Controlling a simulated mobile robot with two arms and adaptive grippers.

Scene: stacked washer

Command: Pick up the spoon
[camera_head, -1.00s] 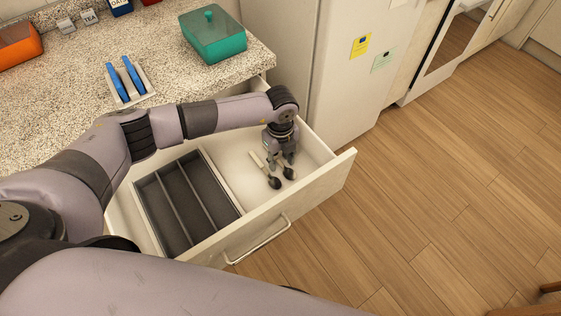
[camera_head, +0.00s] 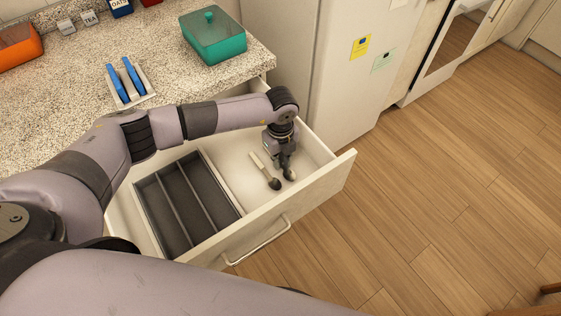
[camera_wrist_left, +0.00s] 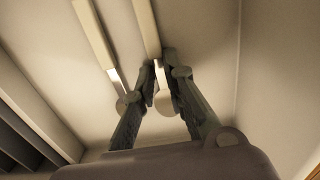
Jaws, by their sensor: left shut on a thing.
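My left gripper (camera_head: 285,163) points down into the right part of the open drawer. Its fingers are shut on one spoon, whose bowl (camera_head: 290,174) shows just below the fingertips. In the left wrist view the gripper (camera_wrist_left: 158,88) has the held spoon (camera_wrist_left: 147,28) between its fingers, with the handle running away to the top. A second spoon (camera_head: 265,170) with a pale handle and dark bowl lies on the drawer floor just left of the gripper. It also shows in the wrist view (camera_wrist_left: 92,35). I cannot tell whether the held spoon is clear of the drawer floor. My right gripper is out of view.
The drawer front (camera_head: 318,198) and its side walls surround the gripper. A dark divided tray (camera_head: 236,207) fills the drawer's left part. The counter (camera_head: 165,60) behind holds a green box (camera_head: 213,40) and a white holder with blue-handled items (camera_head: 127,80). Right of the drawer is open floor.

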